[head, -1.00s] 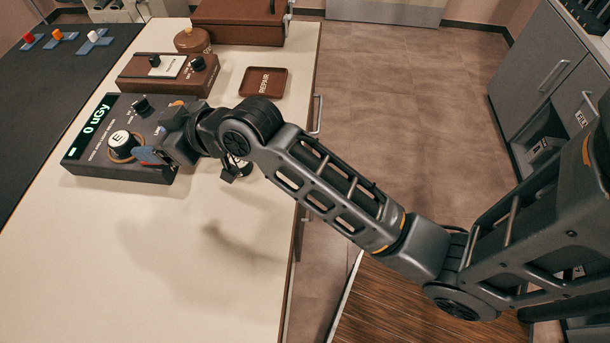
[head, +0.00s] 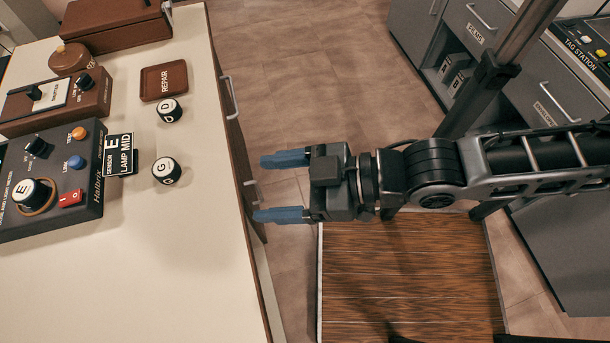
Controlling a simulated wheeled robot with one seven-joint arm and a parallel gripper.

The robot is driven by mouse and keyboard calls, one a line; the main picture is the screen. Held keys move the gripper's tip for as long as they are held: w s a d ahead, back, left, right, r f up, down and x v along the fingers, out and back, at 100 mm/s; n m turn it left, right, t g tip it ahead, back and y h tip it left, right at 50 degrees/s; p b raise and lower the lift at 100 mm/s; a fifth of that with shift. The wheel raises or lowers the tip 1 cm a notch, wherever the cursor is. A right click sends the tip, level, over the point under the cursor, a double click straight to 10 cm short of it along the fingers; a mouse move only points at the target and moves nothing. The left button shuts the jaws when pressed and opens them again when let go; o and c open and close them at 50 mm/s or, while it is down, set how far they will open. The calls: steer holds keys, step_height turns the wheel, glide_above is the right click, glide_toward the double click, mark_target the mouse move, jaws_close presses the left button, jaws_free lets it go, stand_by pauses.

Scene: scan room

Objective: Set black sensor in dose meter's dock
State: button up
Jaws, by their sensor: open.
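The dose meter (head: 75,205) is a dark box at the left of the cream counter, partly cut off by the picture edge. The black sensor marked E (head: 30,192) sits upright in the tan ring of the dose meter's dock. A card reading "SENSOR E LAMP MID" (head: 119,158) stands beside the meter. Two more black sensors, one marked G (head: 166,170) and one marked D (head: 170,110), stand on the counter. My gripper (head: 283,187) is open and empty, with blue fingers pointing left, out past the counter's right edge and well apart from every sensor.
A brown REPAIR tray (head: 163,82) lies near the counter's far right edge. A brown device (head: 92,100), a round brown pot (head: 69,57) and a brown case (head: 115,22) stand behind the meter. The counter's front (head: 170,280) is clear. Grey cabinets (head: 465,40) stand at right.

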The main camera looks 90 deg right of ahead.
steer(key=s+r, duration=0.2)
steer(key=s, duration=0.1)
steer(key=s+a+r, duration=0.1)
steer(key=shift+s+r, duration=0.25)
steer(key=shift+s, duration=0.1)
steer(key=shift+c, duration=0.2)
stand_by(1.9)
